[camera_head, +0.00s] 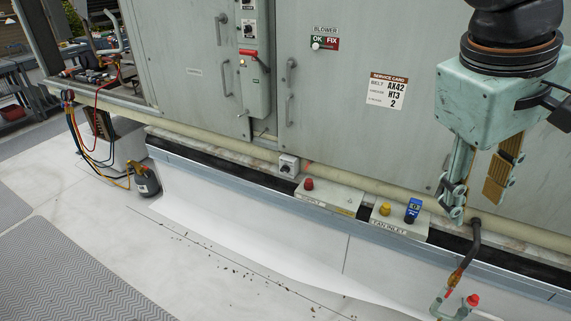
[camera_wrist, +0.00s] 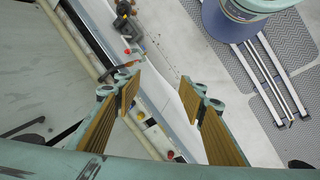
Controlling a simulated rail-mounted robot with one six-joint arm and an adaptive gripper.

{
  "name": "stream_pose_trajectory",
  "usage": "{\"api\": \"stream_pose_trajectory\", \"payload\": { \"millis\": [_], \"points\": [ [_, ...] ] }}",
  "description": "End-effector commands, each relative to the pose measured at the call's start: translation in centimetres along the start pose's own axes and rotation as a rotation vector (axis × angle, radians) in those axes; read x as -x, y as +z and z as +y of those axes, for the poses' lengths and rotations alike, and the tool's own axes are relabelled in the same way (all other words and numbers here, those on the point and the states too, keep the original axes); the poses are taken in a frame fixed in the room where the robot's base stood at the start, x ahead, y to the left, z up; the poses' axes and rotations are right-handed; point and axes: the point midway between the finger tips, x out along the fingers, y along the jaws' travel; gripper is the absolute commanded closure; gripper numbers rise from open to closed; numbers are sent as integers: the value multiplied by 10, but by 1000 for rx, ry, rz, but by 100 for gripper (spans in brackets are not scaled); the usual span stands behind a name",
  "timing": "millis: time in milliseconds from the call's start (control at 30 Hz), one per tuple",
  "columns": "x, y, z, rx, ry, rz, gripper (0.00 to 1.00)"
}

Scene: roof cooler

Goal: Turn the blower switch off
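A tall grey cabinet (camera_head: 380,40) fills the back in the head view. A narrow control box (camera_head: 254,92) on it carries a small dark rotary switch (camera_head: 248,29), another switch (camera_head: 248,5) at the top edge, and a red-handled lever (camera_head: 258,60). Their small labels are unreadable, so I cannot tell which is the blower switch. A BLOWER sign (camera_head: 325,43) with OK and FIX fields is on the door to the right. My gripper (camera_head: 474,198) hangs at the right, pointing down, well away from the control box. It is open and empty, also in the wrist view (camera_wrist: 158,82).
A grey rotary switch box (camera_head: 289,165) sits low on the cabinet base. Boxes with a red knob (camera_head: 308,184) and yellow and blue parts (camera_head: 398,214) stand on the ledge. A pipe with a red cap (camera_head: 473,300) is below my gripper.

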Motion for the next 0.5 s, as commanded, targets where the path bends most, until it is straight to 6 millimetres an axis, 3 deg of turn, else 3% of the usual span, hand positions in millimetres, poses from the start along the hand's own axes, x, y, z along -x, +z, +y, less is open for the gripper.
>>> {"api": "stream_pose_trajectory", "payload": {
  "millis": [500],
  "points": [
    [-30, -71, 37, 226, 146, -125, 62]
  ]
}}
